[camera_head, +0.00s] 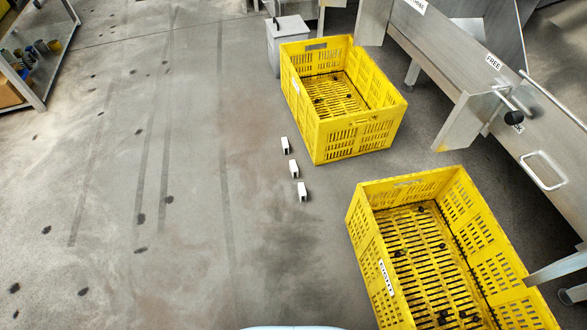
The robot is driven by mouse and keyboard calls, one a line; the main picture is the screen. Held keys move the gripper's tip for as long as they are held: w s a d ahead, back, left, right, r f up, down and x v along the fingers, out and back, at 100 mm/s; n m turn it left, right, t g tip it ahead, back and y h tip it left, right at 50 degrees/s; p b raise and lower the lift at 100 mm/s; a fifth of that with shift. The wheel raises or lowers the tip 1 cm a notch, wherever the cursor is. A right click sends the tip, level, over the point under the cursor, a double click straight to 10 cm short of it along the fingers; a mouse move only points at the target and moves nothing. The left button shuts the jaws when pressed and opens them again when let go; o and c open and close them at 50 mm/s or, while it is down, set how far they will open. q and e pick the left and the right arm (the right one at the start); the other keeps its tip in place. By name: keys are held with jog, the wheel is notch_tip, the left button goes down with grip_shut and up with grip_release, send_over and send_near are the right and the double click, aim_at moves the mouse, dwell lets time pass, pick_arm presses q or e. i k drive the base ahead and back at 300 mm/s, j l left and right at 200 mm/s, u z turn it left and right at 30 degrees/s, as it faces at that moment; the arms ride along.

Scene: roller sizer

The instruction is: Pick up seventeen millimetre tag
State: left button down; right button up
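Three small white tag-like blocks stand in a slanting row on the floor: a far one (285,145), a middle one (293,168) and a near one (302,192). Each has a dark mark or opening on its face. They are too small to read, so I cannot tell which is the seventeen millimetre tag. They lie just left of the two yellow crates, apart from each other. Neither of my grippers is in view.
A far yellow crate (318,146) and a near yellow crate (362,235) hold only small dark bits. A grey bin (274,50) stands behind. A metal machine (462,120) with handles and a FREE label lines the right. Floor at left is open.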

aim_at(292, 167)
jog(key=z, duration=1.7)
jog(key=i+j+u, duration=0.1)
jog(key=j, duration=0.35)
jog(key=i+j+u, duration=0.1)
jog(key=j, duration=0.3)
jog(key=i+j+u, duration=0.1)
jog(key=j, duration=0.3)
jog(key=i+j+u, duration=0.1)
jog(key=i+j, duration=0.2)
jog(key=i+j+u, duration=0.1)
jog(key=j, duration=0.35)
jog(key=i, duration=0.05)
